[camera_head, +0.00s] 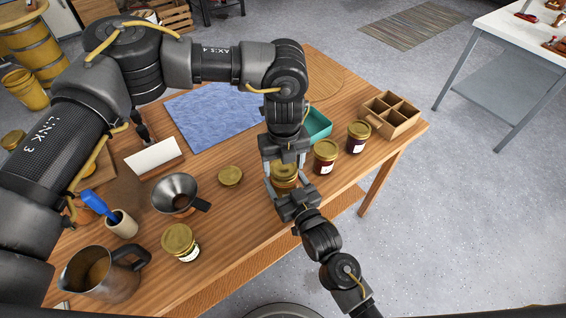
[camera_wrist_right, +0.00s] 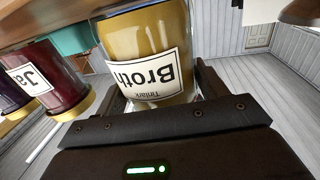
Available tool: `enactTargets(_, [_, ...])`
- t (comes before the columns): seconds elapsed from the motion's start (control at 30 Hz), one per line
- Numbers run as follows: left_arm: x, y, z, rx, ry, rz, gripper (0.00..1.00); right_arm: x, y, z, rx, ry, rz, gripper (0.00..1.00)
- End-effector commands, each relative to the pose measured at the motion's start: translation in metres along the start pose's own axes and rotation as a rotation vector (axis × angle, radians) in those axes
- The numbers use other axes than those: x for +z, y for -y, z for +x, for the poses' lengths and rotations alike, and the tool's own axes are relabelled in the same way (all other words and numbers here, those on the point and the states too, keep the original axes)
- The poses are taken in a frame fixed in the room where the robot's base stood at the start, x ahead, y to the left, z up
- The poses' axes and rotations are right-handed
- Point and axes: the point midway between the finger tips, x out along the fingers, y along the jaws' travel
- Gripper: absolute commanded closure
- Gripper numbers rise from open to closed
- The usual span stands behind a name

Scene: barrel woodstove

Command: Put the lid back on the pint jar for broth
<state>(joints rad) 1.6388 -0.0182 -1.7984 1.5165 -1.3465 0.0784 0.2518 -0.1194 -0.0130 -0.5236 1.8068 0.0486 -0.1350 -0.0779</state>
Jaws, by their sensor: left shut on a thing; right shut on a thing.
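The broth jar (camera_wrist_right: 150,55), tan with a white "Broth" label, appears upside down in the right wrist view; it also shows in the head view (camera_head: 285,185). My right gripper (camera_head: 290,192) is shut on it from the near side. My left gripper (camera_head: 284,165) reaches down from above, its fingers on either side of a gold lid (camera_head: 284,171) at the jar's top, and is shut on it. Whether the lid sits fully on the rim cannot be told, as the grippers hide it.
A loose gold disc (camera_head: 230,176), a funnel (camera_head: 176,193), a lidded jar (camera_head: 180,242) and a metal pitcher (camera_head: 103,272) stand left on the wooden table. Dark red jars (camera_head: 325,156) (camera_head: 358,136) and a divided wooden box (camera_head: 390,115) are right. A blue cloth (camera_head: 213,115) lies behind.

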Motion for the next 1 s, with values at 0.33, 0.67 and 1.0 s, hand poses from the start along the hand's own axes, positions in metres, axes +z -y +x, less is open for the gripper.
enactTargets(0.33, [-0.003, 0.001, 0.001, -0.003, -0.004, 0.498, 0.59, 0.0, 0.0, 0.0, 0.0, 0.001, 0.0, 0.92])
enactTargets(0.67, [-0.002, 0.001, 0.001, -0.002, -0.003, 0.494, 0.06, 0.0, 0.0, 0.0, 0.0, 0.001, 0.0, 0.92])
enactTargets(1.0, [-0.001, 0.001, -0.012, -0.002, 0.0, 0.493, 0.06, 0.0, 0.0, 0.0, 0.0, 0.0, 0.0, 0.92])
